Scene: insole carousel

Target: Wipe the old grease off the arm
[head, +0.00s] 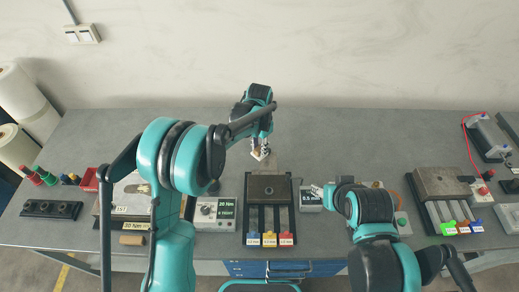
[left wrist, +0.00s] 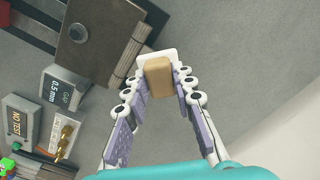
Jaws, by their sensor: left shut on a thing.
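My left gripper (head: 262,154) is above the back of the bench, just behind the dark central box (head: 268,187). In the left wrist view the left gripper (left wrist: 160,82) is shut on a tan block (left wrist: 158,77), and a flat white piece (left wrist: 143,55) shows behind it. The block appears apart from the dark box (left wrist: 85,45), with a ribbed grey strip (left wrist: 127,65) along the box's near edge. I cannot tell which part is the greasy arm, and no grease is clear. My right gripper (head: 317,191) is beside the 0.5 mm box; its jaws are too small to read.
A gap box marked 0.5 mm (left wrist: 61,88) and a NO TEST box (left wrist: 22,118) stand near the dark box. A 20 Nm box (head: 216,212) is left of centre. Another dark fixture (head: 440,183) stands at right. The back of the grey bench (head: 350,125) is clear.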

